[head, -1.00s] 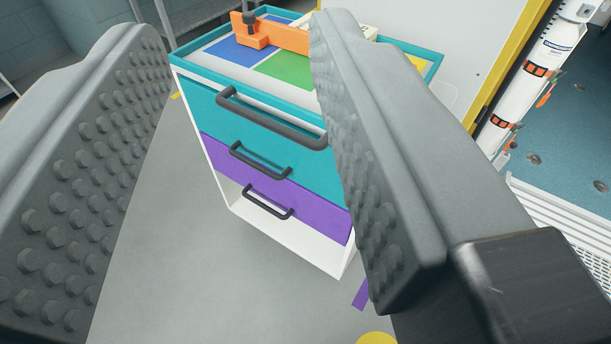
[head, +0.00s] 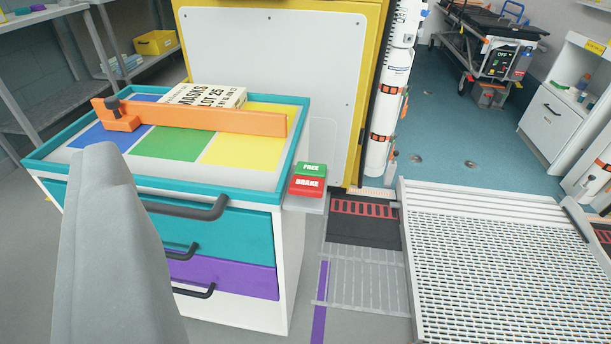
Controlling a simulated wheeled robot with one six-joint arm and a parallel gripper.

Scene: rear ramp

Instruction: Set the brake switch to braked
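The brake switch (head: 308,179) sits on a small grey ledge at the right side of the drawer cart (head: 250,243). It has a green part marked FREE at the back and a red part marked BRAKE at the front. I cannot tell which part is pressed in. My gripper (head: 112,245) shows as one grey finger at the lower left, in front of the cart's drawers. It is well left of the switch and apart from it. The other finger does not show, so its opening cannot be judged.
The cart top carries an orange bar clamp (head: 195,118) and a white masks box (head: 203,96). A yellow-edged panel (head: 273,75) stands behind. A white cylinder (head: 388,107) stands right of it. A perforated ramp (head: 500,262) lies at the right. The air just right of the switch looks clear.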

